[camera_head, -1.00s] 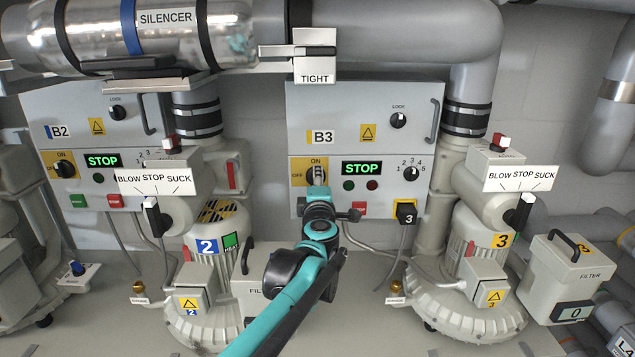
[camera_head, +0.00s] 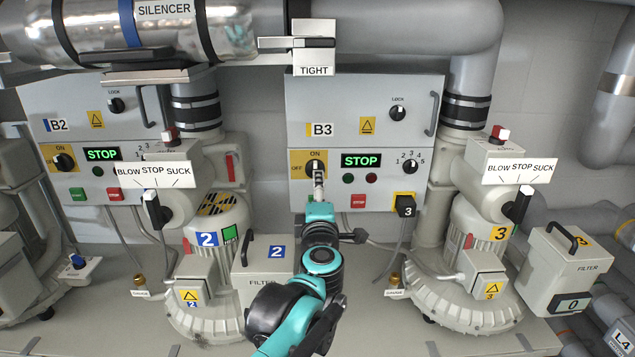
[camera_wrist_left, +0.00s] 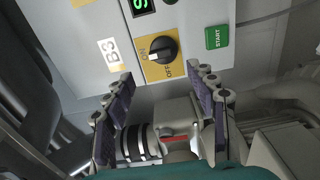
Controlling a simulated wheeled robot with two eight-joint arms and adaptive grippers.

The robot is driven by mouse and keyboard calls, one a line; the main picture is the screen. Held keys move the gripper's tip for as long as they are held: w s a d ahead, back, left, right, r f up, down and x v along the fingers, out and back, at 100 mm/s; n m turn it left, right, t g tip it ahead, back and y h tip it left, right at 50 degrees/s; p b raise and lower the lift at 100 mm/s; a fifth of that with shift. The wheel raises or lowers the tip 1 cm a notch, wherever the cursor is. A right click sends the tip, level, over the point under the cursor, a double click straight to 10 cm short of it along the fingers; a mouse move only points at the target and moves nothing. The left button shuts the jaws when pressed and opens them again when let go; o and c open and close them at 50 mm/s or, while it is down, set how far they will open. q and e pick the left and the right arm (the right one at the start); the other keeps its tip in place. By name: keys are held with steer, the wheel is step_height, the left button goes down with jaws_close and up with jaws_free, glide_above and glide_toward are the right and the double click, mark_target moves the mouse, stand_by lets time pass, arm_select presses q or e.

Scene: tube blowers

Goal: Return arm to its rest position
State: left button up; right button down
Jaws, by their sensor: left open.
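My left arm (camera_head: 321,262), teal and black, reaches up from the bottom middle of the head view. My left gripper (camera_head: 319,186) is just below the B3 panel's ON/OFF knob (camera_head: 316,167). In the left wrist view the fingers (camera_wrist_left: 160,76) are spread apart with nothing between them. The black knob (camera_wrist_left: 163,50) on its yellow plate is beyond the fingertips, apart from them. Its white mark points toward the ON side. The B3 display (camera_head: 361,161) reads STOP in green. My right gripper is not in view.
The B3 control box (camera_head: 365,100) stands straight ahead. Blower 2 (camera_head: 215,240) is left of the arm and blower 3 (camera_head: 480,240) is right. A filter box (camera_head: 262,262) sits close to the arm's left. Pipes and the silencer (camera_head: 165,35) run overhead.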

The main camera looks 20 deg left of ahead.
arm_select(q)
steer(key=shift+v, duration=1.1)
steer(key=shift+d, duration=0.1)
